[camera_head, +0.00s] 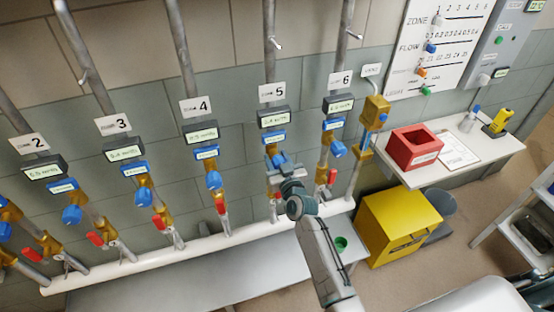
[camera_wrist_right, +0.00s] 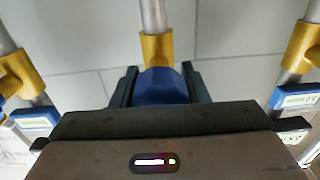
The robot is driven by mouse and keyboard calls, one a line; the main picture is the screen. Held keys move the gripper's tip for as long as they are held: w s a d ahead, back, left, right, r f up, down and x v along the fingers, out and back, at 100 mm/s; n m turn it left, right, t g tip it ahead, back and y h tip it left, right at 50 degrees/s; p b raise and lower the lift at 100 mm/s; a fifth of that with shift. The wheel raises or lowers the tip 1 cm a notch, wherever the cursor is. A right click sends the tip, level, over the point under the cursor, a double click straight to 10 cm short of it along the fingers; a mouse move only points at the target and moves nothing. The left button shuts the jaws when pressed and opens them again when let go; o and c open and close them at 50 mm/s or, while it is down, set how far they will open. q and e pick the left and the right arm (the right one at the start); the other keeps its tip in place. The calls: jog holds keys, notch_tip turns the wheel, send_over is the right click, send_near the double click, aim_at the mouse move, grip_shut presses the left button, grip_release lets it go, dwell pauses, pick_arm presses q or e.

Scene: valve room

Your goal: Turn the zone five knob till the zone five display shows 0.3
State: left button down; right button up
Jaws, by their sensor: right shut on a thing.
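The zone five display (camera_head: 273,118) is a dark box on the pipe under the "5" sign (camera_head: 272,92). It shows a number that looks like 0.4, too small to be sure. My right gripper (camera_head: 279,160) is at the zone five valve below that display. In the right wrist view my gripper (camera_wrist_right: 160,86) has a finger on each side of the blue knob (camera_wrist_right: 161,84) and is shut on it. The gripper hides much of the knob in the head view. My left gripper is not in view.
Zone four's blue knob (camera_head: 214,180) and zone six's blue knob (camera_head: 338,149) stand on either side. A white horizontal pipe (camera_head: 200,245) runs below the valves. A yellow bin (camera_head: 400,228) and a shelf with a red box (camera_head: 414,147) are at right.

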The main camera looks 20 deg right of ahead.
jog(key=m, duration=0.4)
jog(key=o, duration=1)
jog(key=shift+s, duration=0.1)
jog(key=shift+s+d+b, duration=0.15)
jog(key=shift+s+b, duration=0.45)
jog(key=shift+s, duration=2.05)
jog(key=shift+s+d+b, duration=0.15)
jog(key=shift+s+b, duration=0.45)
jog(key=shift+s, duration=2.05)
